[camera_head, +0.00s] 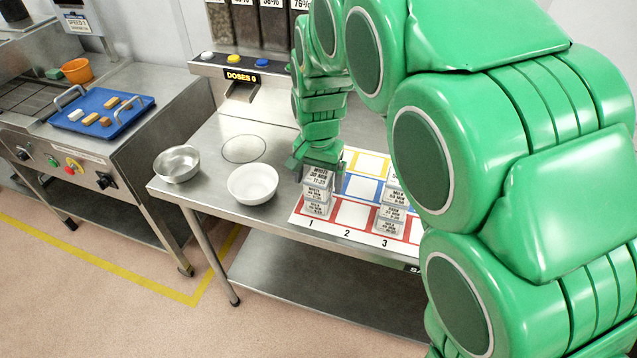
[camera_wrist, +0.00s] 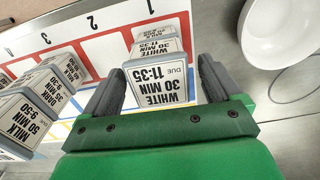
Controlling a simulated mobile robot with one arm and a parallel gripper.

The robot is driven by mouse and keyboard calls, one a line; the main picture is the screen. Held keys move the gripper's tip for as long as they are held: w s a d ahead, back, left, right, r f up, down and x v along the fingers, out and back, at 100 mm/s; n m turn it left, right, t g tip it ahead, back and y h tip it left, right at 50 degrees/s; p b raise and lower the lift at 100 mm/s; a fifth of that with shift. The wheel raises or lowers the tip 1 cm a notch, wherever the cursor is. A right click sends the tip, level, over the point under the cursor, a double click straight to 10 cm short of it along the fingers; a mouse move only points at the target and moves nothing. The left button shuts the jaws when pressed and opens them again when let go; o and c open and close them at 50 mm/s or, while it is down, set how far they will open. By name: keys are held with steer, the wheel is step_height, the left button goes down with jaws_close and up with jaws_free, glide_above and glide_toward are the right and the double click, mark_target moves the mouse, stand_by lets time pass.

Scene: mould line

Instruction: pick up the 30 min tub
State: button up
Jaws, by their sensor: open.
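A white-labelled tub reading "WHITE 30 MIN", due 11-35 (camera_wrist: 160,82), is between my gripper's two fingers in the wrist view. My gripper (camera_wrist: 160,88) is open, with a finger on each side of it and small gaps showing. In the head view my gripper (camera_head: 319,166) is over the top tub (camera_head: 317,179) of a stack at column 1 of the mat (camera_head: 347,225). Lower tubs (camera_head: 315,203) show beneath it.
A white bowl (camera_head: 252,184) and a metal bowl (camera_head: 177,164) stand left of the mat on the steel table (camera_head: 205,205). A dispenser (camera_head: 250,73) stands behind. A blue tray (camera_head: 92,122) lies on the left machine. Column 2's front red square is clear.

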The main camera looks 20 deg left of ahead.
steer(key=shift+f, duration=0.1)
steer(key=shift+c, duration=0.4)
steer(key=c, duration=1)
steer(key=shift+c, duration=0.2)
steer(key=shift+r, duration=0.45)
step_height(320, 180, up, 2)
steer(key=shift+r, duration=0.1)
steer(key=s+d+r, duration=0.8)
steer(key=s+r, duration=0.2)
steer(key=s, duration=0.2)
step_height(320, 180, up, 7)
steer(key=shift+w, duration=0.2)
